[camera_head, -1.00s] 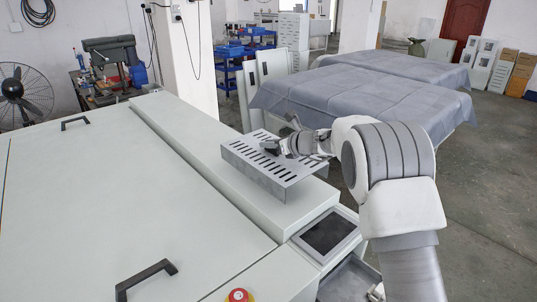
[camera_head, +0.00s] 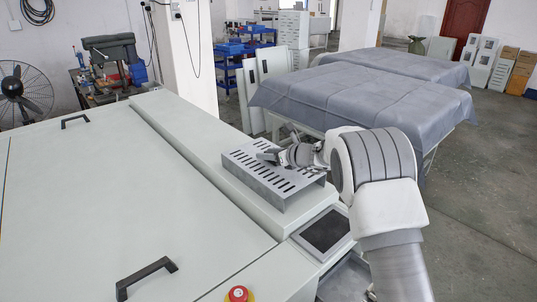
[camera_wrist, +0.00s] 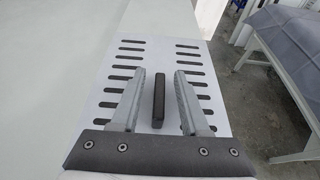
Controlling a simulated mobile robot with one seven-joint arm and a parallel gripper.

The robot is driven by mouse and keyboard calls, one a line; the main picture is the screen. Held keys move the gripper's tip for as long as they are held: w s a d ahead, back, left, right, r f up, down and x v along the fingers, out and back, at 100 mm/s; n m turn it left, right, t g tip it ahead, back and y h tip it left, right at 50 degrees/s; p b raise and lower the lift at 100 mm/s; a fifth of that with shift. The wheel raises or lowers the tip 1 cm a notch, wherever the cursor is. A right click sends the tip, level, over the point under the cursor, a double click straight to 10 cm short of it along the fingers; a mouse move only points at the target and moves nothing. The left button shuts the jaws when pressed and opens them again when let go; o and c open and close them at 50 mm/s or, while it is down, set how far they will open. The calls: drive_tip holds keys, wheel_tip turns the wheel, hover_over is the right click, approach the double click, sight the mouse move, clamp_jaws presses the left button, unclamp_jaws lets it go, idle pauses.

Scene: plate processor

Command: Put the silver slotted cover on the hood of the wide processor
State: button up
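The silver slotted cover (camera_head: 250,170) lies flat on the near right end of the hood (camera_head: 180,135), the long raised section of the wide processor (camera_head: 90,200). Its underside contact is hidden. My gripper (camera_head: 264,156) is low over the cover's top. In the wrist view, the cover (camera_wrist: 140,60) shows two columns of dark slots and a dark upright handle (camera_wrist: 159,104) in the middle. My gripper's two fingers (camera_wrist: 160,76) stand on either side of the handle, with a visible gap on both sides. The gripper is open around the handle and not gripping it.
A dark control panel (camera_head: 325,231) sits at the hood's near end. A red button (camera_head: 238,294) and a black handle (camera_head: 147,274) are on the processor nearby. A cloth-covered table (camera_head: 365,105) stands behind my arm. The floor at right is clear.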

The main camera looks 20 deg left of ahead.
drive_tip(key=shift+r, duration=0.1)
drive_tip(key=shift+r+p, duration=0.15)
drive_tip(key=shift+p, duration=0.15)
drive_tip(key=shift+s+d+b, duration=0.15)
drive_tip(key=shift+d+b, duration=0.15)
drive_tip(key=shift+d, duration=0.05)
drive_tip(key=b+v, duration=0.2)
drive_tip(key=v, duration=0.9)
drive_tip(key=shift+s, duration=0.2)
drive_tip(key=shift+r, duration=0.1)
drive_tip(key=s+d+r+n+g+h, duration=0.1)
drive_tip(key=s+d+r+n, duration=0.25)
drive_tip(key=s, duration=0.25)
drive_tip(key=s+d+r+n+g+h, duration=0.1)
drive_tip(key=s+d+r+n, duration=0.1)
drive_tip(key=s+n, duration=0.35)
drive_tip(key=s+d+r+n+h, duration=0.1)
drive_tip(key=s+d+r+n, duration=0.15)
drive_tip(key=s, duration=0.45)
drive_tip(key=s+d+f+n+h, duration=0.2)
drive_tip(key=s+d+n+h, duration=0.2)
drive_tip(key=s+d, duration=0.5)
drive_tip(key=s+d+f+n+h, duration=0.2)
drive_tip(key=s+d+n+h, duration=0.2)
drive_tip(key=s+d+n, duration=0.5)
drive_tip(key=s, duration=0.2)
drive_tip(key=shift+s, duration=0.3)
